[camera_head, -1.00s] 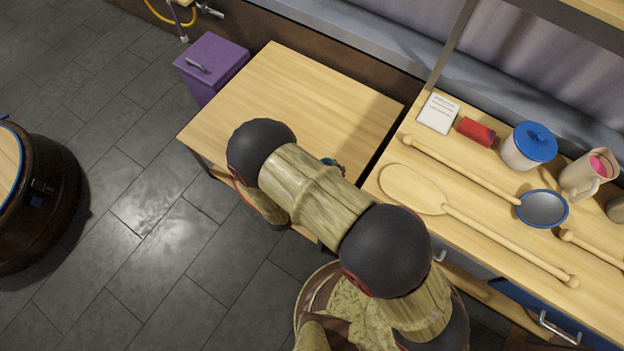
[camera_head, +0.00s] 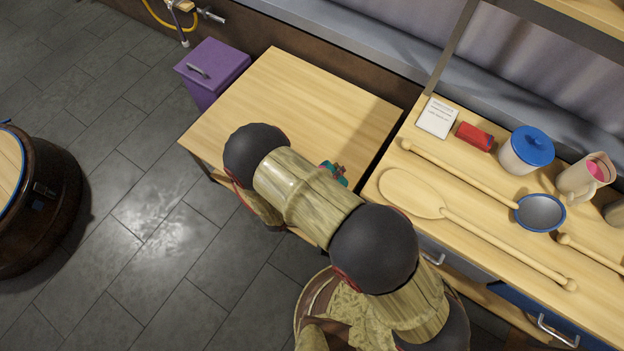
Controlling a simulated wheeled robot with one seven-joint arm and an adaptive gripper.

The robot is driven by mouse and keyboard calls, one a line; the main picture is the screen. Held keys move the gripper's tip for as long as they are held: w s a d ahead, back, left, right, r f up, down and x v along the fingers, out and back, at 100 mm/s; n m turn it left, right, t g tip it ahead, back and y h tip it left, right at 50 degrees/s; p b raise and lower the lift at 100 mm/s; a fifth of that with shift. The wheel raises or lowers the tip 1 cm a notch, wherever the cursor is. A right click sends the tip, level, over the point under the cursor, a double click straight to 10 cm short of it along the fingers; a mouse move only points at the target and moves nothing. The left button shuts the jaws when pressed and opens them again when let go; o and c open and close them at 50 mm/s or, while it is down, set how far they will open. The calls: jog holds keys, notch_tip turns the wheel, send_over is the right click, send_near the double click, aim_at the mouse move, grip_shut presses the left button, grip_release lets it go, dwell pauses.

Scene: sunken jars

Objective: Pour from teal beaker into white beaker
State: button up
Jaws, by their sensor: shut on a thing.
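A small teal piece (camera_head: 330,181), apparently the teal beaker, shows just past the edge of my arm over the near right part of the left table. Most of it is hidden behind my arm. My gripper (camera_head: 338,170) shows only as a small reddish-brown bit at the teal piece, and it is shut on it. The beaker's tilt and contents cannot be told. No plain white beaker can be made out.
The left table (camera_head: 290,85) is otherwise bare where visible. The right counter holds a wooden spoon (camera_head: 410,192), a red can (camera_head: 475,136), a white jar with blue lid (camera_head: 525,150), a blue-rimmed bowl (camera_head: 540,212) and a cream jug (camera_head: 578,180). A purple bin (camera_head: 215,72) stands behind left.

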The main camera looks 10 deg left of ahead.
aim_at(333, 168)
jog(key=shift+r+n, duration=0.25)
jog(key=shift+n, duration=0.05)
dwell(0.4)
jog(key=shift+r+n+h+p, duration=0.3)
jog(key=shift+r+n+p, duration=0.15)
jog(key=shift+n+p, duration=0.3)
jog(key=shift+a+r+n, duration=0.1)
jog(key=shift+r+n, duration=0.2)
jog(key=shift+n, duration=0.15)
jog(key=shift+r+n+t+h, duration=0.25)
jog(key=shift+n+t+h, duration=0.05)
jog(key=shift+n, duration=0.1)
jog(key=shift+w+a+r+n+p, duration=0.15)
jog(key=shift+r+n+p, duration=0.1)
jog(key=shift+n+p, duration=0.2)
dwell(0.8)
